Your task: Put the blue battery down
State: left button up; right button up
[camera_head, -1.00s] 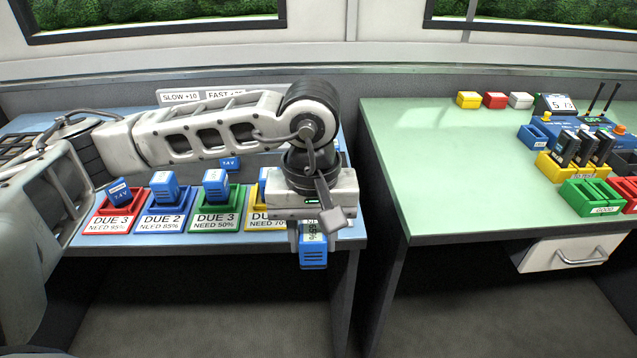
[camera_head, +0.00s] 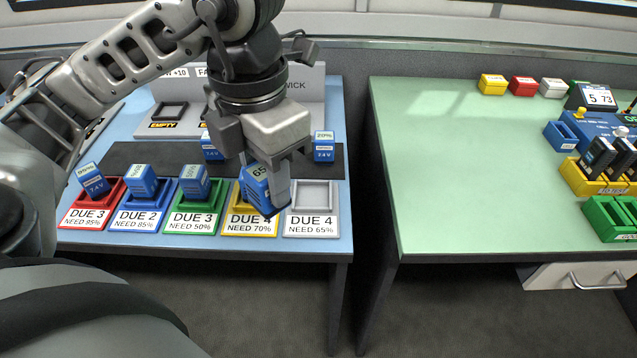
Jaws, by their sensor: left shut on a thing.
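My left gripper (camera_head: 274,180) is shut on a blue battery (camera_head: 257,187) whose label starts with 65. It holds the battery tilted, over the right part of the yellow tray (camera_head: 249,227) marked DUE 4, NEED 70%. Whether the battery touches the tray is hard to tell. The white tray (camera_head: 311,221) marked DUE 4, NEED 65% is just to the right and looks empty. Blue batteries stand in the red tray (camera_head: 88,218), the blue tray (camera_head: 146,220) and the green tray (camera_head: 197,220). My right gripper is not in view.
On the dark strip behind stand a blue battery marked 20% (camera_head: 323,146) and another (camera_head: 210,146), partly hidden by my gripper. An empty holder (camera_head: 170,112) is at the back. The green table (camera_head: 450,180) to the right, across a gap, is largely clear on its left part.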

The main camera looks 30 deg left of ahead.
pick_arm(q)
jog(key=w+f, duration=0.3)
jog(key=w, duration=0.1)
jog(key=w+a+f, duration=0.1)
jog(key=w+f, duration=0.2)
jog(key=w, duration=0.1)
jog(key=w+a+f, duration=0.1)
jog(key=w+f, duration=0.2)
jog(key=w, duration=0.1)
jog(key=shift+w+a+b, duration=0.25)
jog(key=shift+w+b, duration=0.1)
jog(key=shift+b, duration=0.05)
jog(key=shift+w+f, duration=0.25)
jog(key=shift+f, duration=0.05)
notch_tip(320, 180, down, 3)
jog(key=shift+a+f, duration=0.1)
jog(key=shift+w, duration=0.1)
jog(key=shift+f, duration=0.2)
jog(key=o, duration=1.1)
